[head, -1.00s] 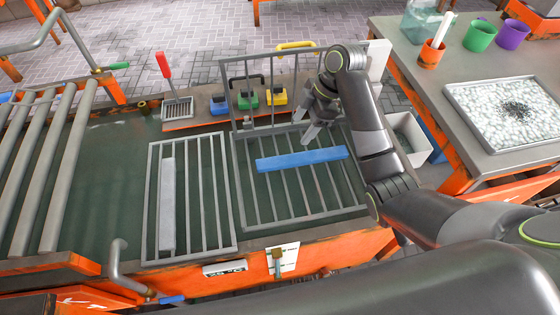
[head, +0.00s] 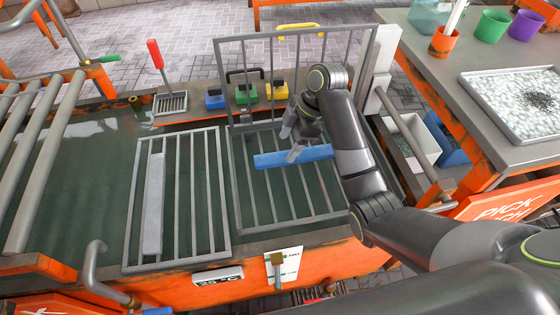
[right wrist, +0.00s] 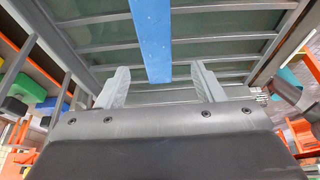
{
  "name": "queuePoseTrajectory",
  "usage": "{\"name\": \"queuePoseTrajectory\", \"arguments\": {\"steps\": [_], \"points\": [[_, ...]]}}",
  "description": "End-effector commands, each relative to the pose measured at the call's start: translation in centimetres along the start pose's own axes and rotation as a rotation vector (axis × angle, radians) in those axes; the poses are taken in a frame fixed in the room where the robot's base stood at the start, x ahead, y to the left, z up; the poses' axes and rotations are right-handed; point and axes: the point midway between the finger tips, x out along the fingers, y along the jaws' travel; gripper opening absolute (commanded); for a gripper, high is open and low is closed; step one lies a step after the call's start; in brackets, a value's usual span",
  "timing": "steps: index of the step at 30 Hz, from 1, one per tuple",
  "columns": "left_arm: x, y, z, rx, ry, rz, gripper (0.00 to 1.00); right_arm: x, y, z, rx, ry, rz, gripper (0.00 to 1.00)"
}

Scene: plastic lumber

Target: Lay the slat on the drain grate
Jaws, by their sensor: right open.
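A blue slat (head: 270,160) lies across the bars of the right-hand grate (head: 240,205), whose barred lid (head: 222,75) stands up behind it. A pale grey slat (head: 153,205) lies lengthwise on the flat left-hand grate (head: 222,200). I cannot tell for certain which grate is the drain grate. My right gripper (head: 292,143) is open over the middle of the blue slat, its fingers pointing down. In the right wrist view the blue slat (right wrist: 150,40) shows between the two spread fingers of the gripper (right wrist: 160,78), apart from both. My left gripper is not in view.
Blue, green and yellow blocks (head: 247,94) sit on the ledge behind the grates. A red-handled scoop (head: 156,55) stands left of them. Rollers (head: 45,160) fill the left. A table with a tray of pale pellets (head: 490,125) is at right.

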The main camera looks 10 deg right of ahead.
Motion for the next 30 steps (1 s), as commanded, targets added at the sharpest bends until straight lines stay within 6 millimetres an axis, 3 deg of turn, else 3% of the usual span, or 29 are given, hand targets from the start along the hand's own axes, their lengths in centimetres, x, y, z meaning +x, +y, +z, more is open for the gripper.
{"name": "queuePoseTrajectory", "arguments": {"steps": [12, 19, 30], "points": [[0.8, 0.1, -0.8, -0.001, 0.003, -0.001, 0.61, 5.0, 0.4, 0.1, 0.0, 0.001, -0.002, 0.62], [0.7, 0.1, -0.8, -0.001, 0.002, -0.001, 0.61, 5.1, 0.4, 0.2, -0.001, 0.0, 0.0, 0.62], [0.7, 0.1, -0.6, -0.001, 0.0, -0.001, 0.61, 5.1, 0.4, 0.2, -0.001, 0.0, 0.0, 0.13]]}}
